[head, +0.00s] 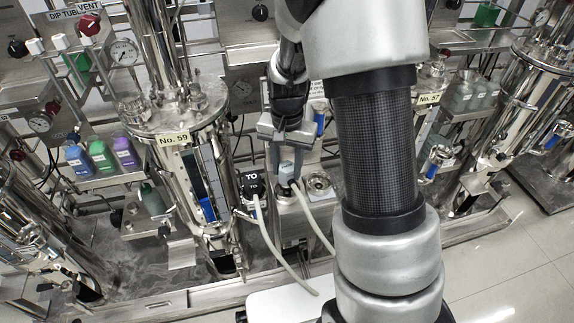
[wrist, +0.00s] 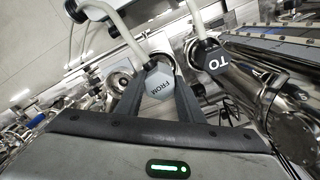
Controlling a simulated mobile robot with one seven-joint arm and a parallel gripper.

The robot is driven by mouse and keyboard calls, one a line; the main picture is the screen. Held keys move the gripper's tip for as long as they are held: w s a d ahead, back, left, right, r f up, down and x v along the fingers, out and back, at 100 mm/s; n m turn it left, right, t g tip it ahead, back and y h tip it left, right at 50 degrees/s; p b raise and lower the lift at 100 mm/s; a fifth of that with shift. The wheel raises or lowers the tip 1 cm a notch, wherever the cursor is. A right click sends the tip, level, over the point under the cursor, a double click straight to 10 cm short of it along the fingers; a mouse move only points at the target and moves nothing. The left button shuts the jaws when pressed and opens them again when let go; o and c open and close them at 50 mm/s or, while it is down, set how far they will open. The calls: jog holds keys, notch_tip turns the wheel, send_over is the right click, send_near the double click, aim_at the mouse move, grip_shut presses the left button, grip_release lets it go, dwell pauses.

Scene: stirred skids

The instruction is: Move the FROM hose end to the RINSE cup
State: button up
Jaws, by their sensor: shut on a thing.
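The FROM hose end is a grey six-sided cap with a pale hose; it shows in the head view (head: 287,171) and the wrist view (wrist: 159,84). My gripper (head: 286,160) is shut on it from above, one finger on each side; the fingers also show in the wrist view (wrist: 160,95). It is upright over the steel box; I cannot tell whether it is seated or just clear. An open round steel cup (head: 319,182) is just right of it. No RINSE label is readable, so I cannot tell whether this is the RINSE cup.
The black TO hose end (head: 251,183) stands close on the left, with its own pale hose. A steel vessel marked No. 59 (head: 183,160) stands farther left. Coloured bottles (head: 101,154) sit on a shelf. Clear tiled floor (head: 500,260) lies at right.

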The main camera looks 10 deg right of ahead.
jog(key=shift+f+b, duration=0.4)
jog(key=shift+f, duration=0.3)
jog(key=shift+f, duration=0.2)
jog(key=shift+f+b, duration=0.3)
jog(key=shift+f, duration=0.05)
jog(key=o, duration=1.4)
jog(key=shift+c, duration=0.2)
jog(key=shift+r, duration=0.1)
notch_tip(320, 180, up, 30)
jog(key=p, duration=1.5)
jog(key=shift+r+p, duration=0.15)
jog(key=shift+p, duration=0.2)
